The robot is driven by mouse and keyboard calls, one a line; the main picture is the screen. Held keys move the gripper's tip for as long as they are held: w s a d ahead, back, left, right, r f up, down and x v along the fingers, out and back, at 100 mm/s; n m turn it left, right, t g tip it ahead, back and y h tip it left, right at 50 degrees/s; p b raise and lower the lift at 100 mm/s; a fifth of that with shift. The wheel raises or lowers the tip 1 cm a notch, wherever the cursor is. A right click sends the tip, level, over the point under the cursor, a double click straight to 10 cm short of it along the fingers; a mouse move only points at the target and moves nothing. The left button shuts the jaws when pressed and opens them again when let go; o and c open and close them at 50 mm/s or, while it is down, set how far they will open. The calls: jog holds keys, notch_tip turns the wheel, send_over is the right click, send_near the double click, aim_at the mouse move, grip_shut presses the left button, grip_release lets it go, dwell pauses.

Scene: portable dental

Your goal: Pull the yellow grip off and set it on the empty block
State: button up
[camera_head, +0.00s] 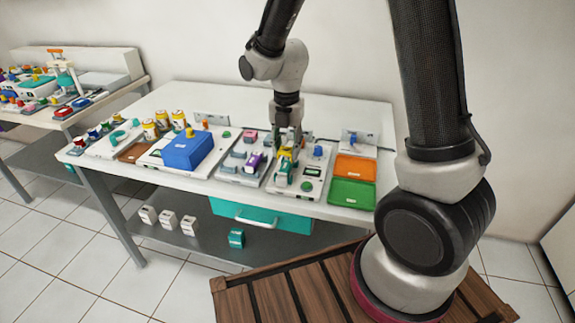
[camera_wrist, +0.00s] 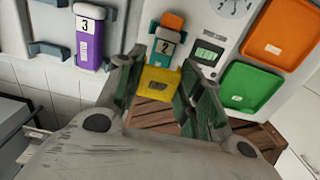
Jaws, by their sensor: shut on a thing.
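In the head view my gripper (camera_head: 288,150) is low over the device at the table's front, and a bit of yellow (camera_head: 285,154) shows there. A teal body marked 2 (camera_wrist: 168,48) with an orange top is just beyond the grip; I cannot tell whether they still touch. A purple body marked 3 (camera_wrist: 88,38) stands in a holder to the left. I cannot make out which block is the empty one.
An orange tray (camera_head: 356,168) and a green tray (camera_head: 352,193) lie right of my gripper. A blue box (camera_head: 187,150) and several yellow-topped jars stand to the left. A gauge (camera_wrist: 236,6) and a small green display (camera_wrist: 208,52) are close to the fingers.

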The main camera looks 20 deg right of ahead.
jog(key=shift+r, duration=1.4)
dwell(0.4)
